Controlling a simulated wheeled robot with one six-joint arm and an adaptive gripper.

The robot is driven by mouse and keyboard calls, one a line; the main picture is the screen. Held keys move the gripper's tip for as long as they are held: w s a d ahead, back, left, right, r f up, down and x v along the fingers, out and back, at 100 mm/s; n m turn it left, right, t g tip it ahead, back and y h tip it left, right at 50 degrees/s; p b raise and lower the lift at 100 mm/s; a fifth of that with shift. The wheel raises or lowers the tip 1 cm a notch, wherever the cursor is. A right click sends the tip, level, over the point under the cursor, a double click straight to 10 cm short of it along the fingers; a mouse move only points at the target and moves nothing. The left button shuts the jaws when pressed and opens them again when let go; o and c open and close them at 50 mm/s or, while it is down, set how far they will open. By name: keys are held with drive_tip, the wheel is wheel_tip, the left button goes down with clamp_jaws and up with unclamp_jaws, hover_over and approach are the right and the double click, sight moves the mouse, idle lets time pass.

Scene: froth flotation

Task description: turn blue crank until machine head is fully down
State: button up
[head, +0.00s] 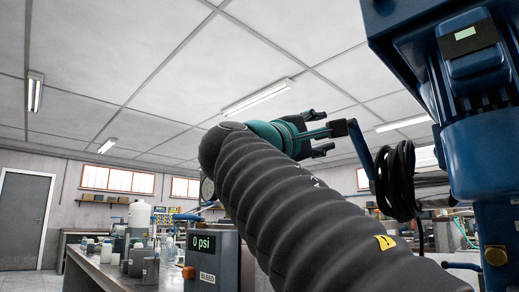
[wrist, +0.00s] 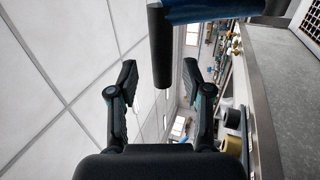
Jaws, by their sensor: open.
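The blue machine head (head: 485,145) with its motor fills the right side of the head view. The blue crank's arm (head: 361,152) shows left of the machine, with a black handle (head: 339,128) at its upper end. In the wrist view the blue crank arm (wrist: 215,10) crosses the top, and the black handle (wrist: 161,45) points down toward my gripper. My gripper (head: 320,132) is open at the handle. In the wrist view the handle's end lies between the spread fingertips of my gripper (wrist: 160,76), with a gap visible on both sides.
A coiled black cable (head: 396,180) hangs beside the crank. A grey box with a "0 psi" display (head: 211,262) stands below, left of my arm. A bench (head: 95,265) with bottles is at lower left. The space left of my gripper is open up to the ceiling.

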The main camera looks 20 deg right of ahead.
drive_tip(key=v, duration=0.8)
drive_tip(key=shift+a, duration=0.2)
drive_tip(key=shift+f, duration=0.1)
idle(0.3)
drive_tip(key=w+a+f+n+t+y, duration=0.2)
drive_tip(key=w+f+y, duration=0.25)
drive_tip(key=f, duration=0.25)
drive_tip(key=w+a+f+n+t+y, duration=0.2)
drive_tip(key=w+f+t+y, duration=0.1)
drive_tip(key=w+f, duration=0.35)
wheel_tip(320, 180, down, 16)
drive_tip(key=a+g+y, duration=0.2)
drive_tip(key=a+y, duration=0.1)
drive_tip(key=y, duration=0.3)
drive_tip(key=s+f+m+g+y, duration=0.1)
drive_tip(key=s+f, duration=0.4)
drive_tip(key=f, duration=0.5)
drive_tip(key=s+a+f+m+g+y, duration=0.1)
drive_tip(key=s+f+m+y, duration=0.3)
drive_tip(key=f, duration=0.6)
drive_tip(key=s+f+m+g+y, duration=0.2)
drive_tip(key=s+f+m+g, duration=0.1)
drive_tip(key=s+f, duration=0.5)
drive_tip(key=shift+a+f, duration=0.2)
drive_tip(key=shift+f, duration=1.45)
